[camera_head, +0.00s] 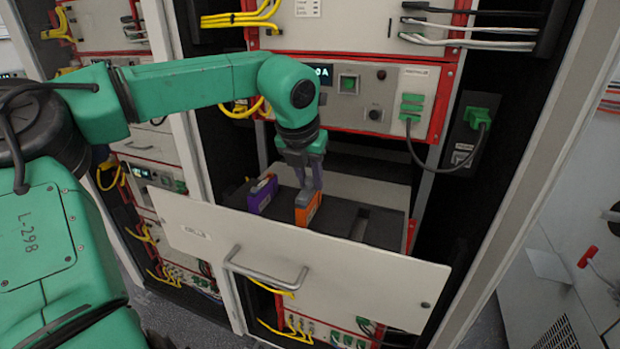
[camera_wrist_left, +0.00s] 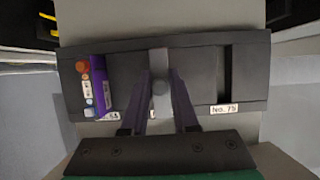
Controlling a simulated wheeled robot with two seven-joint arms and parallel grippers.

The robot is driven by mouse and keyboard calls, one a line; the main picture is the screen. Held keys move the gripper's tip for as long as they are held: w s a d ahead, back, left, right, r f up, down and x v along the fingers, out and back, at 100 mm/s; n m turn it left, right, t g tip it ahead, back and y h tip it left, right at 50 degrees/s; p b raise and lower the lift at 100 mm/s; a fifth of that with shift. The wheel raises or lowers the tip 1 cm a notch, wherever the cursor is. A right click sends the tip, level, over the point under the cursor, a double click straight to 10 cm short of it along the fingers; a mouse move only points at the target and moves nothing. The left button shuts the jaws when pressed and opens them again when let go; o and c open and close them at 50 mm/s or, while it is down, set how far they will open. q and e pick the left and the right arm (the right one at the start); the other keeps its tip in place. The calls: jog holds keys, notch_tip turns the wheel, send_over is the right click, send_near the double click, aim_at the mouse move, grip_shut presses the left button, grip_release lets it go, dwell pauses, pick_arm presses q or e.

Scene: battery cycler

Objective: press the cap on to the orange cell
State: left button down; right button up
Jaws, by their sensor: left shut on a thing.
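The orange cell (camera_head: 308,208) stands upright in the tray of the open drawer. My left gripper (camera_head: 311,187) points down right over it, with its fingertips at the cell's top. In the left wrist view my left gripper (camera_wrist_left: 163,105) is shut on a narrow grey piece, which looks like the cap (camera_wrist_left: 160,72). The orange cell is hidden there behind the fingers and the cap. I cannot tell whether the cap touches the cell or is seated on it. My right gripper is not in view.
A purple cell (camera_head: 262,193) stands left of the orange one in the dark tray (camera_wrist_left: 200,70). An empty slot (camera_wrist_left: 225,72) lies to the right. The drawer front (camera_head: 290,250) with its handle stands before the tray. Rack units with cables are above.

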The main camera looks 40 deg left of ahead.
pick_arm(q)
jog(key=c, duration=0.6)
grip_release()
jog(key=shift+o, duration=0.3)
jog(key=o, duration=0.4)
jog(key=shift+r, duration=0.1)
jog(key=shift+r+p, duration=2.6)
jog(key=shift+r, duration=0.8)
